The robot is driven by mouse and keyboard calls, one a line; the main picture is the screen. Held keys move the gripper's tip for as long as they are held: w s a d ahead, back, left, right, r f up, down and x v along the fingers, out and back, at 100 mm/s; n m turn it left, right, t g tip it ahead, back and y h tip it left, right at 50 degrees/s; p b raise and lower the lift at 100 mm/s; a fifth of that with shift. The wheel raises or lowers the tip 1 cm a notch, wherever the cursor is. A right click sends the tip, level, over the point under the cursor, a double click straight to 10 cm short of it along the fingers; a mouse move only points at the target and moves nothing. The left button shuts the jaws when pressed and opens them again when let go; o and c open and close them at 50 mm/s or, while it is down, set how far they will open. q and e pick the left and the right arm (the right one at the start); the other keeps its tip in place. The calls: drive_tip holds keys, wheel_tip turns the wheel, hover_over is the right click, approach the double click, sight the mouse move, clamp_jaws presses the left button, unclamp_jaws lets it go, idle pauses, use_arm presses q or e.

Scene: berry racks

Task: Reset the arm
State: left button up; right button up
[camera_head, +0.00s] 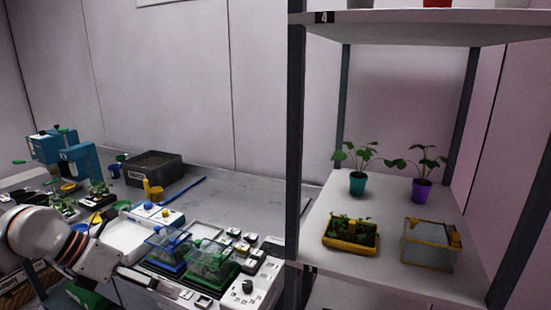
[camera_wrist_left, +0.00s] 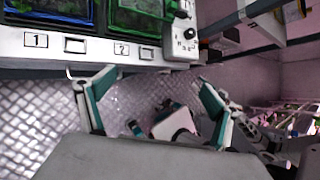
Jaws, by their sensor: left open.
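My left arm (camera_head: 38,236) comes in from the left in the head view and reaches to the front edge of the bench. In the left wrist view my left gripper (camera_wrist_left: 145,76) shows two teal-lined fingers spread wide with nothing between them. The gripper is in front of the bench, facing its edge below the labels 1 and 2. My right gripper is in neither view.
A blue-based clear box (camera_head: 166,250) and a green-based one (camera_head: 211,262) sit on the white station (camera_head: 262,276). A dark bin (camera_head: 152,168) stands behind. The shelf (camera_head: 385,264) at right holds potted plants (camera_head: 357,182) and yellow-rimmed trays (camera_head: 351,241).

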use_arm(q)
drive_tip(key=s+d+n+t+h, duration=0.35)
drive_tip(key=d+n+h, duration=0.55)
drive_tip(key=d, duration=0.6)
drive_tip(key=a+f+n+t+y, duration=0.45)
drive_tip(key=f+n, duration=0.35)
drive_tip(key=n, duration=0.2)
drive_tip(key=a+f+n+t+y, duration=0.3)
drive_tip(key=f+n+t+y, duration=0.3)
drive_tip(key=n, duration=0.4)
drive_tip(key=s+a+f+n+g+y, duration=0.1)
drive_tip(key=s+f+n+g, duration=0.2)
drive_tip(key=s+f, duration=0.3)
drive_tip(key=s+a+f+n+g+y, duration=0.1)
drive_tip(key=s+f+n, duration=0.4)
drive_tip(key=f, duration=0.9)
drive_tip(key=s+g+y, duration=0.1)
drive_tip(key=s+g, duration=0.1)
drive_tip(key=shift+s+a+g, duration=0.3)
drive_tip(key=shift+a+g, duration=0.05)
drive_tip(key=shift+g, duration=0.05)
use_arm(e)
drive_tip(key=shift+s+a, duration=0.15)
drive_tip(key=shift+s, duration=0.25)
use_arm(q)
drive_tip(key=shift+y, duration=0.25)
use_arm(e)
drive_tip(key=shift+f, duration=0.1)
